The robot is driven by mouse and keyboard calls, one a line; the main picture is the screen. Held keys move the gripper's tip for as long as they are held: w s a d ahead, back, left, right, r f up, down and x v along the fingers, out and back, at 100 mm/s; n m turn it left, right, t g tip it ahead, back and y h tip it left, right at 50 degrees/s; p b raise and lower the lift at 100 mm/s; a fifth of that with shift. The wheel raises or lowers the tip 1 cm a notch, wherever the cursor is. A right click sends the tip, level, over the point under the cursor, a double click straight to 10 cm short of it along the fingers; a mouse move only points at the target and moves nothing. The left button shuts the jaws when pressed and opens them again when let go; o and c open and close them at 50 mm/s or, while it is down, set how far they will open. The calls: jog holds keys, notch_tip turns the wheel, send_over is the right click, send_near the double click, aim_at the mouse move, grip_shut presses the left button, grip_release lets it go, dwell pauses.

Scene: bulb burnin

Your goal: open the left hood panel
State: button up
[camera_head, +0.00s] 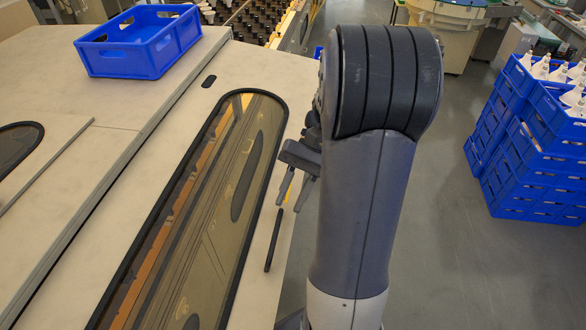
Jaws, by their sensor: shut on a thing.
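A pale hood panel (217,108) with a long, dark-rimmed tinted window (205,225) fills the middle of the view. It appears closed, lying level with the surface beside it. A slim black bar handle (273,241) runs along its right edge. My gripper (292,203) is at the upper end of this handle, right of the window, with its fingers pointing down and shut on the handle. The exact contact at the fingertips is small and hard to see. My grey arm hides the area just right of the gripper.
A blue crate (125,57) stands on top of the hood at the upper left. Another pale panel (50,165) with a dark window lies left of a long seam. Stacked blue crates (515,170) with white bulbs stand at the right. Grey floor (465,260) there is clear.

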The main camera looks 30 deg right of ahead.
jog(key=shift+p+v, duration=0.55)
jog(key=shift+v, duration=0.3)
jog(key=r+p, duration=0.1)
jog(key=w+d+r+p, duration=0.1)
jog(key=shift+w+r+p, duration=0.1)
jog(key=shift+w+p, duration=0.2)
jog(key=shift+w, duration=0.05)
jog(key=w+d+r, duration=0.3)
jog(key=w+r, duration=0.1)
jog(key=r, duration=0.1)
jog(key=shift+d, duration=0.2)
